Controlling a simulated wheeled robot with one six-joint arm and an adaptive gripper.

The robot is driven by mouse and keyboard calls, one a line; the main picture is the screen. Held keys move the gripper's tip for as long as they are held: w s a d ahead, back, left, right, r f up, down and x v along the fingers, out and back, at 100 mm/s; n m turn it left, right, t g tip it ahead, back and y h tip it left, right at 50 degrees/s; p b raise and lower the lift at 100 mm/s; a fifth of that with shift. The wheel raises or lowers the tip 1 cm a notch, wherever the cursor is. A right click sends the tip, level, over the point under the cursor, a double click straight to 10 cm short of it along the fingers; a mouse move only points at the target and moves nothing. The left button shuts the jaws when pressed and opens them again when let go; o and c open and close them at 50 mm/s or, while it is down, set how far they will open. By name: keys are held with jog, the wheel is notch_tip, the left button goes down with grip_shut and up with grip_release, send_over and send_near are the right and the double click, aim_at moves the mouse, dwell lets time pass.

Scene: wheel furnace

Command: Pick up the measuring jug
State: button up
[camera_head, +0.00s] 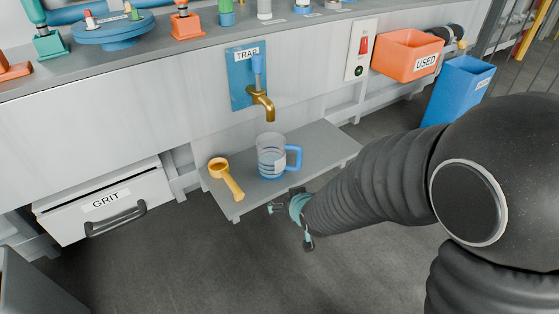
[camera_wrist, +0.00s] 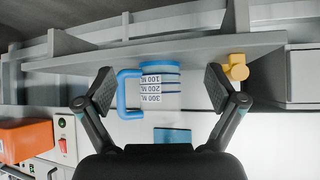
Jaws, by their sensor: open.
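The measuring jug (camera_head: 270,157) is clear with a blue base and a blue handle on its right. It stands upright on a grey shelf (camera_head: 318,146) under the brass tap (camera_head: 262,103). My gripper (camera_head: 291,226) is open and empty, in front of the shelf's front edge and apart from the jug. In the wrist view, where the scene appears upside down, the jug (camera_wrist: 160,92) with its volume markings shows between the spread fingers (camera_wrist: 160,88). Its handle lies near the left finger there.
A yellow scoop (camera_head: 226,178) lies on the shelf left of the jug. A GRIT drawer (camera_head: 107,202) is at the left. An orange USED bin (camera_head: 407,55) and a blue bin (camera_head: 459,91) are at the right. The tap overhangs the shelf.

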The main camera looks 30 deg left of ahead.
aim_at(272, 154)
jog(key=w+a+r+t+y, duration=0.3)
jog(key=a+r, duration=0.1)
jog(key=r, duration=0.3)
jog(key=shift+g, duration=0.3)
jog(key=x, duration=1.3)
jog(key=shift+w+d+f+p, duration=0.3)
jog(key=shift+w+p, duration=0.05)
jog(key=c, duration=1.3)
jog(key=shift+o, duration=0.2)
jog(key=shift+r, duration=0.6)
jog(key=r, duration=0.2)
jog(key=d+r, duration=0.1)
jog(key=r, duration=0.1)
jog(key=shift+w+d, duration=0.15)
jog(key=shift+w, duration=0.05)
jog(key=w+d+r, duration=0.2)
jog(key=d+r, duration=0.4)
jog(key=d, duration=0.4)
jog(key=shift+w+p, duration=0.2)
jog(key=shift+p, duration=0.1)
